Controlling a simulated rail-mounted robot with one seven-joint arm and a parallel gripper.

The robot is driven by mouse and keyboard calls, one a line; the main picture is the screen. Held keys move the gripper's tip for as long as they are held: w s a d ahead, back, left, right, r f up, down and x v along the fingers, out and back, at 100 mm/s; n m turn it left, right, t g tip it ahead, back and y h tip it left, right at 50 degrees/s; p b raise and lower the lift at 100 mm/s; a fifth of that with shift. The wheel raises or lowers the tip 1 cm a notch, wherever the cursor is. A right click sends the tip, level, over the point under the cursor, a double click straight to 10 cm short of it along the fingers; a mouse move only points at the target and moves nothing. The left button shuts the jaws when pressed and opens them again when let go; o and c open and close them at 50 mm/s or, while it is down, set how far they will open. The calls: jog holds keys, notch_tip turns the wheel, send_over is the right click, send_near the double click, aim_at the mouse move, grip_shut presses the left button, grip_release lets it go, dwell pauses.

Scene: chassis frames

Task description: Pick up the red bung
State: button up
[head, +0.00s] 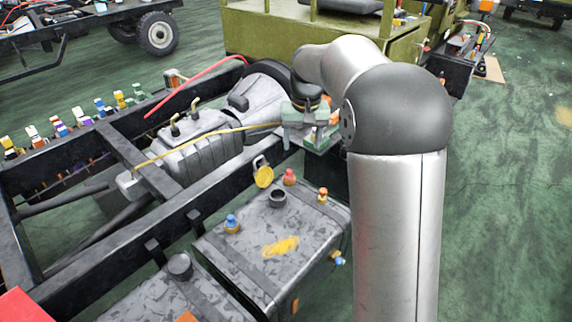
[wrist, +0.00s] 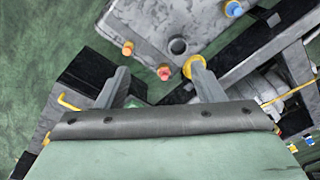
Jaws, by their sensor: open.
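The red bung (head: 289,177) stands upright on the far edge of a mottled grey tank (head: 303,228), behind an open dark filler neck (head: 277,197). In the wrist view the red bung (wrist: 164,72) appears between the two finger tips, apart from both. My gripper (wrist: 159,80) is open and empty, with its fingers spread on either side of the bung's line of sight. In the head view my gripper (head: 312,122) is beyond and above the tank, partly hidden by my arm. The right finger overlaps a yellow cap in the wrist view.
The yellow cap (head: 263,176) stands left of the red bung. An orange bung (head: 322,195) is to its right, and a blue bung (head: 232,223) is nearer the front left. A black chassis rail (head: 185,217) runs along the tank's left side. A yellow cable (head: 205,135) crosses the frame.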

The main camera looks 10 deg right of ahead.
jog(key=w+d+f+b, duration=0.1)
jog(key=w+f, duration=0.4)
jog(key=w, duration=0.6)
jog(key=b, duration=0.3)
send_over(289, 170)
jog(key=shift+t, duration=0.4)
jog(key=f, duration=1.9)
jog(key=shift+s+d+f, duration=0.3)
jog(key=shift+s+f, duration=0.05)
jog(key=shift+w+a+f+p, duration=0.15)
jog(key=shift+f+p, duration=0.05)
jog(key=shift+f, duration=1.2)
jog(key=shift+w+a+f+p, duration=0.1)
jog(key=shift+f+p, duration=0.05)
jog(key=shift+f, duration=1.2)
jog(key=c, duration=1.1)
